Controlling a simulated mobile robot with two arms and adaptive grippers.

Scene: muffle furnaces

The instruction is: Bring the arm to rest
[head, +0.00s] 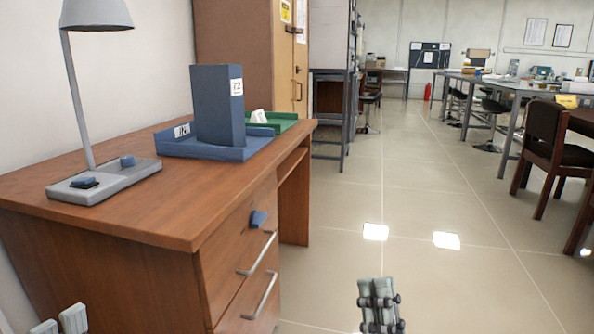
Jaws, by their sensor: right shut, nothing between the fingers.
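My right gripper (377,286) shows at the bottom of the head view, right of the desk and in front of the open floor. Its fingers are together and hold nothing. My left gripper (59,322) shows only as two pale fingertips at the bottom left edge, in front of the desk's side. The rest of it is cut off, so I cannot tell its opening. The arms themselves are mostly out of view.
A wooden desk (100,215) fills the left, with a lamp (85,100), a blue tray (180,147) holding a blue box file (217,105), and a green tray (283,122). Drawer handles (262,295) stick out on its front. Clear tiled floor (430,190) lies right; a chair (548,150) stands far right.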

